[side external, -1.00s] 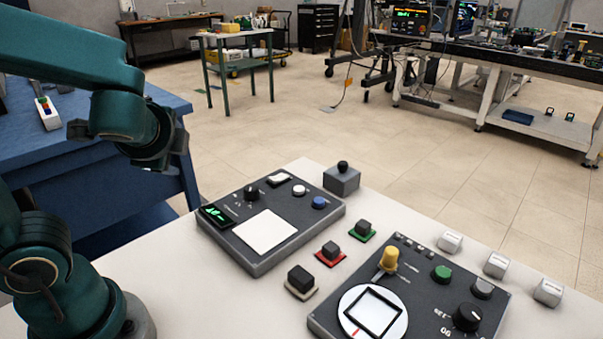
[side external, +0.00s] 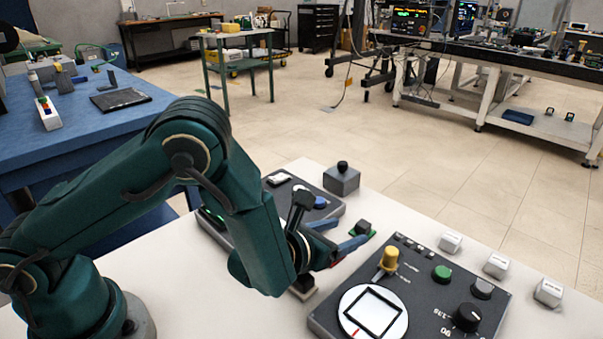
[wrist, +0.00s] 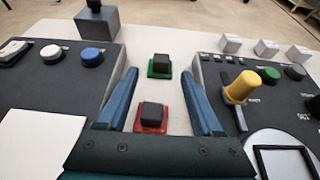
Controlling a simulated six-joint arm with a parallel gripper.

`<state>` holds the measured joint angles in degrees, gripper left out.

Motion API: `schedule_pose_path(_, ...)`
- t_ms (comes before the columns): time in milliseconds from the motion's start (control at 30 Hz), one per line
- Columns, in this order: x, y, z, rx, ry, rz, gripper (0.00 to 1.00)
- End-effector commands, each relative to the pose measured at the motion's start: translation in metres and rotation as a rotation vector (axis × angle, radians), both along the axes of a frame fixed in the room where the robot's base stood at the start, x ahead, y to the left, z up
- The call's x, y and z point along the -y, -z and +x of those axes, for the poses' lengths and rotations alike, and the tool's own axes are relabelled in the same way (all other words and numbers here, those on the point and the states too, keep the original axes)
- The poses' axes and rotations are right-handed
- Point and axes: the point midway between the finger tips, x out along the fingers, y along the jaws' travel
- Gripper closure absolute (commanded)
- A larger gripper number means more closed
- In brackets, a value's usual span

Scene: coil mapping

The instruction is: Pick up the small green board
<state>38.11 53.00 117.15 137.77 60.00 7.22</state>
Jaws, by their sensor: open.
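The small green board (side external: 367,234) lies on the white table with a dark block on top. In the wrist view the green board (wrist: 153,73) lies ahead, just beyond the fingertips and roughly centred between them. My gripper (side external: 345,236) is open and empty, its blue fingers low over the table. In the wrist view my gripper (wrist: 158,75) has a red board (wrist: 151,129) with a dark block between its fingers, nearer the palm. I cannot tell the exact height of the fingers above the boards.
A dark control panel (side external: 230,240) stands left of the boards, and another panel (side external: 430,280) with a yellow lever (side external: 388,261) stands right. A grey box with a black knob (side external: 341,180) is behind. White blocks (side external: 496,264) line the right.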

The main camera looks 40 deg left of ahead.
Motion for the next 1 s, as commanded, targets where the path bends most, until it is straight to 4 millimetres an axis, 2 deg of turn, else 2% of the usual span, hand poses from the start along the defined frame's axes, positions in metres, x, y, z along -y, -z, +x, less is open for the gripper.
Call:
schedule_pose_path(500, 0.001, 0.018, 0.041, -0.001, 0.001, 0.000, 0.32)
schedule_pose_path(867, 0.001, 0.019, 0.046, 0.000, 0.003, -0.001, 0.32)
schedule_pose_path(900, 0.001, 0.019, 0.046, 0.000, 0.003, -0.001, 0.36)
schedule_pose_path(967, 0.001, 0.019, 0.046, 0.000, 0.002, -0.001, 0.59)
schedule_pose_path(1000, 0.001, 0.019, 0.046, 0.000, 0.003, -0.001, 0.75)
